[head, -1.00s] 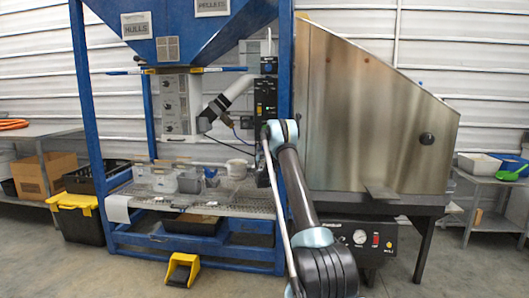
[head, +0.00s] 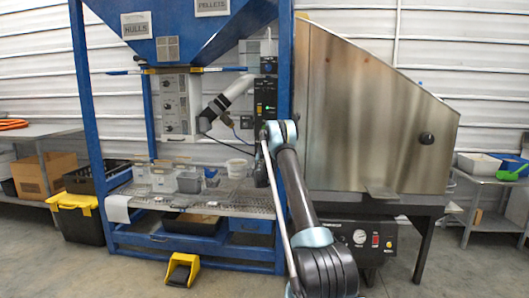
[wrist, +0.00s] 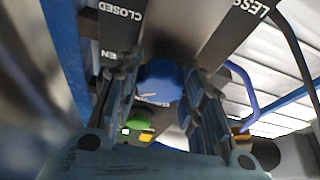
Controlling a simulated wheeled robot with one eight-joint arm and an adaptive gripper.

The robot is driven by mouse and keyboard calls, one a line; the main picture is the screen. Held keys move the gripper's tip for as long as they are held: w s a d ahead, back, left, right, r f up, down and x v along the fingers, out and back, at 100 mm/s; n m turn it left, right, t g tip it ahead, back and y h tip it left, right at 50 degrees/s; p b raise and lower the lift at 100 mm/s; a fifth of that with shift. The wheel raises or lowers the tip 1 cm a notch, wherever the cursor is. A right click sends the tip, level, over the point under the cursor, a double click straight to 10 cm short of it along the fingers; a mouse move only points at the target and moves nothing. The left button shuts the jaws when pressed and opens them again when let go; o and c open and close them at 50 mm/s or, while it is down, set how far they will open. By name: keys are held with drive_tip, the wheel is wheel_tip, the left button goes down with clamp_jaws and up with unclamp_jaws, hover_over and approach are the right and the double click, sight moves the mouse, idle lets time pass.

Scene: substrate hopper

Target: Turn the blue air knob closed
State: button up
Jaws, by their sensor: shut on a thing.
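The blue knob (wrist: 160,82) shows in the wrist view between the two fingers of my gripper (wrist: 163,95), which is shut on it. A pale mark shows on its face. A plate with the word CLOSED (wrist: 122,22) lies above left of it, and part of another word ending in EN is below that. In the head view my arm reaches up to the black control panel (head: 264,95) on the blue frame. My gripper and its grasp are hidden there. A small blue dial shows near the panel's top; I cannot tell if it is the same knob.
A plate marked LESS (wrist: 240,25) and a green button or light (wrist: 138,122) are close to my fingers. A steel cabinet (head: 375,120) stands right of my arm. Several tubs and a white bucket (head: 238,168) stand on the mesh shelf (head: 240,202) at left.

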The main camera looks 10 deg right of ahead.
drive_tip(key=m+h, duration=0.2)
drive_tip(key=m, duration=0.2)
drive_tip(key=m+g+h, duration=0.1)
drive_tip(key=m+h, duration=0.1)
drive_tip(key=m, duration=0.1)
drive_tip(key=shift+m, duration=0.4)
drive_tip(key=m+g+h, duration=0.1)
drive_tip(key=m, duration=0.1)
drive_tip(key=m+g, duration=0.1)
drive_tip(key=m, duration=0.1)
drive_tip(key=shift+m+h, duration=0.4)
drive_tip(key=m+g, duration=0.1)
drive_tip(key=m, duration=0.1)
drive_tip(key=m+g+h, duration=0.1)
drive_tip(key=m, duration=0.2)
drive_tip(key=shift+d+f+m, duration=0.1)
drive_tip(key=shift+d+m, duration=0.05)
drive_tip(key=shift+m, duration=0.15)
drive_tip(key=shift+s+d+f+m+g, duration=0.1)
drive_tip(key=shift+m+g, duration=0.7)
drive_tip(key=shift+m, duration=0.9)
drive_tip(key=o, duration=1.1)
